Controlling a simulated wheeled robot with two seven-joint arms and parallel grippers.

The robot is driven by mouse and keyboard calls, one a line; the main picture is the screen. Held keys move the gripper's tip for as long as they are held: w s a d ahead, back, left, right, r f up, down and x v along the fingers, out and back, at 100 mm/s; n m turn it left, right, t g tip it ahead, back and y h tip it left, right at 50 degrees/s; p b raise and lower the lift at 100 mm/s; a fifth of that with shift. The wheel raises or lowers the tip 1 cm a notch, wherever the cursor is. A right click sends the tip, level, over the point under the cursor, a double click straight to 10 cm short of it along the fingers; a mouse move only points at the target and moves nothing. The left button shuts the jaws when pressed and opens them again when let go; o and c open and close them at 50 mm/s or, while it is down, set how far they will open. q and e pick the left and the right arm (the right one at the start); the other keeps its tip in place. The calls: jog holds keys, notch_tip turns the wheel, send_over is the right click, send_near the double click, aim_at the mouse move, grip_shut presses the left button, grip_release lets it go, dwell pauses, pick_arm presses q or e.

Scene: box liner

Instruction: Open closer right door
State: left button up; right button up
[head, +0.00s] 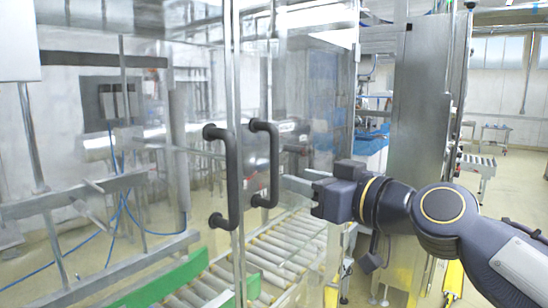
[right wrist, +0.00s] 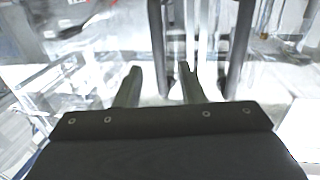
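Two clear door panels meet near the middle of the head view, each with a black vertical bar handle. The right door's handle (head: 264,163) and the left door's handle (head: 224,177) stand side by side. The right door (head: 305,110) looks shut. My right gripper (head: 287,181) is just right of the right handle, its fingers pointing left towards it. Dark handle bars (right wrist: 240,50) show beyond the fingertips. My left gripper is not in view.
A roller conveyor (head: 285,245) with a green side guard (head: 165,285) runs behind the clear panels. A grey metal column (head: 418,130) stands right of the doors, behind my right arm. Open floor lies at the far right.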

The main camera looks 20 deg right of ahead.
aim_at(278, 167)
jog(key=x, duration=0.2)
jog(key=p+x, duration=0.1)
jog(key=x, duration=0.1)
jog(key=r+p+x, duration=0.1)
jog(key=x, duration=0.2)
jog(key=shift+w+d, duration=0.1)
jog(key=shift+w, duration=0.05)
jog(key=shift+w+a, duration=0.25)
jog(key=shift+w, duration=0.15)
grip_shut()
